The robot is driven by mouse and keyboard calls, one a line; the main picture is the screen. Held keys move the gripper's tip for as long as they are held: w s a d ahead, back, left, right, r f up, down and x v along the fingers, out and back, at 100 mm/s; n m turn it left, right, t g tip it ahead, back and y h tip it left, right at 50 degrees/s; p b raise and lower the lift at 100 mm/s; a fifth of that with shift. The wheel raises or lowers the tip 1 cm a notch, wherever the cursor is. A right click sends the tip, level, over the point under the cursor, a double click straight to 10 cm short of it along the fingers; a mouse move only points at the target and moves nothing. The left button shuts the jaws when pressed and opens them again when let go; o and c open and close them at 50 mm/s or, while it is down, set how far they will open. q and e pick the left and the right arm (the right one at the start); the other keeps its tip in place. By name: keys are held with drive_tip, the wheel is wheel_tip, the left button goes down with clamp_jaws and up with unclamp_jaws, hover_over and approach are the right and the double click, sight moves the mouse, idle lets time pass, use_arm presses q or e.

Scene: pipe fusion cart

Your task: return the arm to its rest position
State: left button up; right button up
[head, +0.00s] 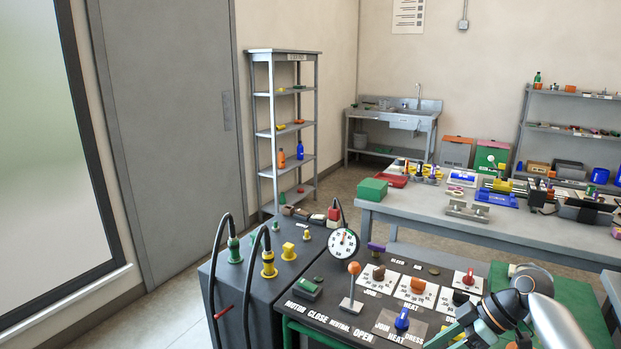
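My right arm comes in at the bottom right, over the right part of the pipe fusion cart's control panel (330,323). Its gripper (452,335) points down and left and is partly cut off by the bottom edge, so I cannot tell whether it is open or shut, or whether it holds anything. It is just right of the blue-knobbed selector (402,319). My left arm and gripper are not in view.
The panel carries an orange-knobbed lever (354,268), a dial gauge (343,243) and several knobs. A grey cabinet with hoses (262,285) stands at its left. Behind are a cluttered workbench (420,207), a shelf rack (285,130) and a sink (410,120). Floor shows at left.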

drive_tip(key=s+a+y+p, duration=0.1)
drive_tip(key=s+a+y, duration=0.15)
drive_tip(key=a, duration=0.65)
drive_tip(key=w+d+m+t+h, duration=0.75)
drive_tip(key=w+d, duration=0.45)
drive_tip(key=w, duration=0.2)
drive_tip(key=w+d+r+m+t+h, duration=0.45)
drive_tip(key=d+r+t, duration=0.35)
drive_tip(key=r, duration=0.3)
drive_tip(key=s+a+f+n+g+y, duration=0.1)
drive_tip(key=s+a+f+g, duration=0.1)
drive_tip(key=s+a+f, duration=0.6)
drive_tip(key=s+a+f+n+g+y, duration=0.15)
drive_tip(key=s+f, duration=0.45)
drive_tip(key=f, duration=0.7)
drive_tip(key=s+a+f+g, duration=0.1)
drive_tip(key=s+a+f, duration=0.2)
drive_tip(key=s, duration=0.5)
drive_tip(key=s+a+f+m+g+y, duration=0.1)
drive_tip(key=s+a+f, duration=0.2)
drive_tip(key=s, duration=0.6)
drive_tip(key=s+a+f+g, duration=0.2)
drive_tip(key=s+f, duration=0.3)
drive_tip(key=s, duration=0.4)
drive_tip(key=shift+s+a+m+y, duration=0.15)
drive_tip(key=shift+a+m+y, duration=0.25)
drive_tip(key=shift+a, duration=0.5)
